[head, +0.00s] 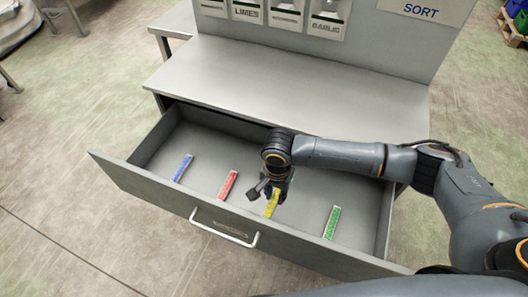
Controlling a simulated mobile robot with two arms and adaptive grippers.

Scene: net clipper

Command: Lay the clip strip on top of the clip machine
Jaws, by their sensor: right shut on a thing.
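Several clip strips lie in an open grey drawer (140,183) in the head view. A blue strip (182,168) is at the left, a red strip (228,185) to its right, and a green strip (332,222) at the right. My right gripper (272,193) is inside the drawer, shut on the yellow strip (272,205), whose lower part shows below the fingers. Its upper end is hidden by the gripper. I cannot tell whether the strip still touches the drawer floor. The clip machine cannot be made out. My left gripper is not in view.
A bare grey worktop (290,95) lies above the drawer. A back panel carries labelled holders, including limes (247,11) and garlic (328,19), and a SORT sign (423,9). The drawer front has a pale handle (224,232).

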